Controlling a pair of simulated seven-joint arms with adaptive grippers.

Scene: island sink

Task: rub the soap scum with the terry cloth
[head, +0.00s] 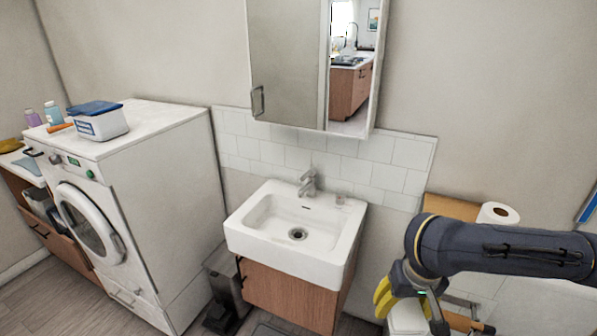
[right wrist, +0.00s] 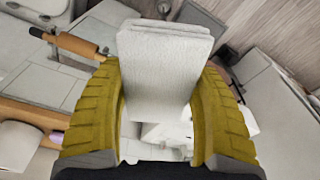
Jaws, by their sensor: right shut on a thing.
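My right gripper (head: 404,308) is at the lower right in the head view, right of the sink and apart from it. Its yellow fingers are shut on a white folded cloth, the terry cloth (right wrist: 163,62), which stands out between them in the right wrist view. In the head view a white piece (head: 407,320) below the fingers appears to be the cloth, partly hidden. The white sink (head: 253,240) has a basin with a dark drain and a grey faucet (head: 308,183). I cannot make out the soap scum. My left gripper is not in view.
A mirror cabinet (head: 288,62) hangs above the sink. A washing machine (head: 160,150) stands left, with a blue-lidded box (head: 100,124) on top. A toilet roll (head: 497,214) is behind my right arm. A small pinkish item (head: 340,200) sits on the sink's back-right rim.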

